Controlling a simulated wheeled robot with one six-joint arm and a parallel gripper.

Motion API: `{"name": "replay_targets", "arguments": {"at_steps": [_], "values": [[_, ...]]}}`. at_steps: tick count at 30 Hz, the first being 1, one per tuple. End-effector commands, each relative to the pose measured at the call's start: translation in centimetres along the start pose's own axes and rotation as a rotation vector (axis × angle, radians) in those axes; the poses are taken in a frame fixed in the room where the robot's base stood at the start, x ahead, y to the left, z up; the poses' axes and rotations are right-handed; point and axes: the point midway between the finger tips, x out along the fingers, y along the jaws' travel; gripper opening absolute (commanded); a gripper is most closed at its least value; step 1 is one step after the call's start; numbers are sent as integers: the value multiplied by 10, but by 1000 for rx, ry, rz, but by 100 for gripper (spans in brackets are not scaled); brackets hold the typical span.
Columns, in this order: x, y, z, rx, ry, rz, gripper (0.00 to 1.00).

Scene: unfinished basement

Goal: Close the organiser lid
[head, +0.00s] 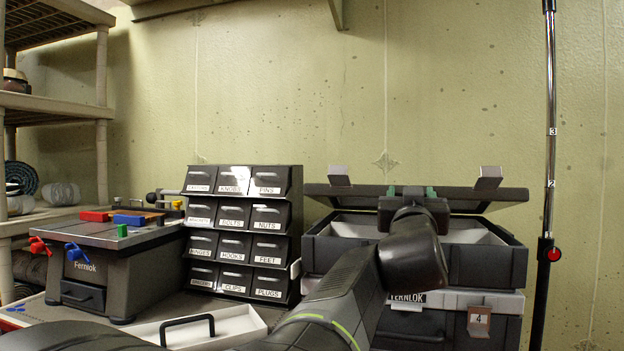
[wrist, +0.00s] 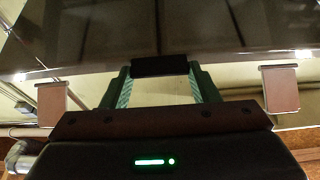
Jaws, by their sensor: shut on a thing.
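The organiser (head: 486,264) is a dark, stacked case at the right of the head view, with a pale interior showing at its open top. Its dark lid (head: 462,197) is raised above the box, nearly edge-on, with a latch (head: 488,178) near each front corner. My gripper (head: 411,190) is at the middle of the lid's front edge. In the wrist view its green fingers (wrist: 160,80) are on either side of a dark tab on the lid (wrist: 100,35), shut on it. My arm hides part of the organiser's front.
A labelled drawer cabinet (head: 240,235) stands left of the organiser. Farther left are a Fernlok bench unit (head: 105,265) and shelves (head: 55,105). A white tray (head: 225,325) lies in front. A thin upright pole (head: 549,130) stands close to the organiser's right.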

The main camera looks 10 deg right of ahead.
Motion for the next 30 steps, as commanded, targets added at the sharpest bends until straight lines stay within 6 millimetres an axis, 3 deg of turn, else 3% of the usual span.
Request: {"name": "replay_targets", "arguments": {"at_steps": [1,12,29,30], "values": [[-5,0,19,3,-15,0,13],[-22,0,51,3,-16,0,14],[-24,0,54,0,-14,0,14],[-24,0,54,0,-14,0,62]]}}
